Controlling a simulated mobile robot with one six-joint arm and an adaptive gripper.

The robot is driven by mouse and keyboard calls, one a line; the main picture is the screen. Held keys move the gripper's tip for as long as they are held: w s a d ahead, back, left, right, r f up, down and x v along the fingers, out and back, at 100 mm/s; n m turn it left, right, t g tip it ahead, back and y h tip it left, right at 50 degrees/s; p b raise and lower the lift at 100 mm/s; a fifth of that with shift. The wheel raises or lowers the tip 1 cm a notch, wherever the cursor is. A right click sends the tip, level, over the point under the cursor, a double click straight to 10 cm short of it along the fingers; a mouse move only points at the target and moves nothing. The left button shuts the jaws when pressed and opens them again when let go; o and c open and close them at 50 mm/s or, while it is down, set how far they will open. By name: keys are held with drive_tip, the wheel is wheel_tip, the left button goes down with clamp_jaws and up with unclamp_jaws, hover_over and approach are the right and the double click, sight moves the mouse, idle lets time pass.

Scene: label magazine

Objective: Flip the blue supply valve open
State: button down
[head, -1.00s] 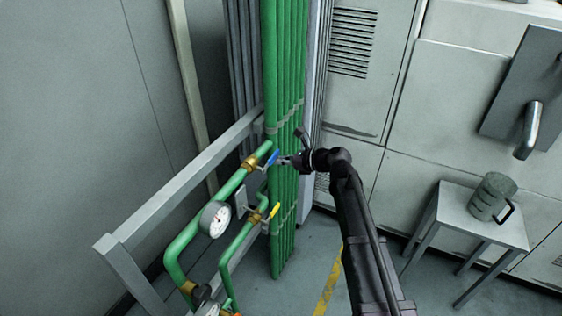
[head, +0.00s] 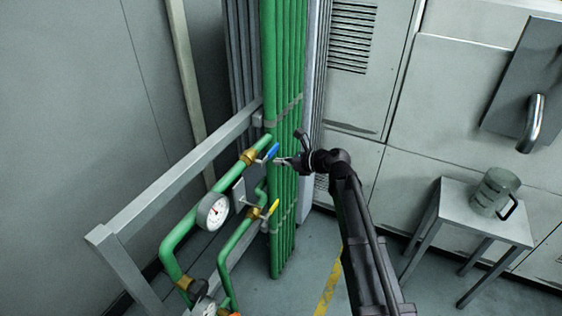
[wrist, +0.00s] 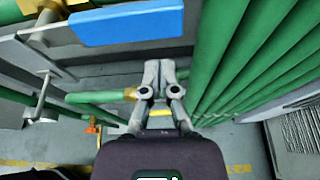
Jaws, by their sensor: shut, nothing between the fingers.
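The blue valve handle (head: 272,151) sits on a brass valve (head: 250,157) on the upper green pipe, left of the tall pipe bundle. In the wrist view the blue handle (wrist: 127,22) is large and lies across the top, ahead of the fingers. My gripper (head: 278,161) is shut and empty, with its fingertips close beside the handle on its lower right side. In the wrist view the closed fingertips (wrist: 159,66) point toward the handle, a little below its right part. I cannot tell whether they touch it.
A yellow-handled valve (head: 272,208) sits on the lower pipe. A pressure gauge (head: 213,211) is left of it. Vertical green pipes (head: 283,90) stand close behind my gripper. A grey rail (head: 180,172) runs at left. A stool (head: 470,213) with a mug (head: 494,190) stands at right.

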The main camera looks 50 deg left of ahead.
drive_tip(key=p+v, duration=0.3)
drive_tip(key=v, duration=0.6)
drive_tip(key=shift+d+f, duration=0.2)
drive_tip(key=shift+d, duration=0.3)
drive_tip(key=shift+w, duration=0.1)
drive_tip(key=w+d+f+n+t+h+p, duration=0.15)
drive_tip(key=w+d, duration=0.35)
drive_tip(key=d, duration=0.6)
drive_tip(key=w+d+f+n+t+h+p, duration=0.1)
drive_tip(key=w+d+n+t+h+p, duration=0.2)
drive_tip(key=d, duration=0.8)
drive_tip(key=w+d+f+n+t+h+p, duration=0.1)
drive_tip(key=w+d+n, duration=0.2)
drive_tip(key=w+d, duration=0.5)
drive_tip(key=s+d+r+n+h+p, duration=0.1)
drive_tip(key=s+d+n+h+p, duration=0.1)
drive_tip(key=d, duration=1.7)
drive_tip(key=s+d+n+t+h+p, duration=0.1)
drive_tip(key=s+d+n+h+p, duration=0.2)
drive_tip(key=d, duration=1.6)
drive_tip(key=shift+s+r+n+h, duration=0.2)
drive_tip(key=shift+r+n+h, duration=0.25)
drive_tip(key=shift+h, duration=0.5)
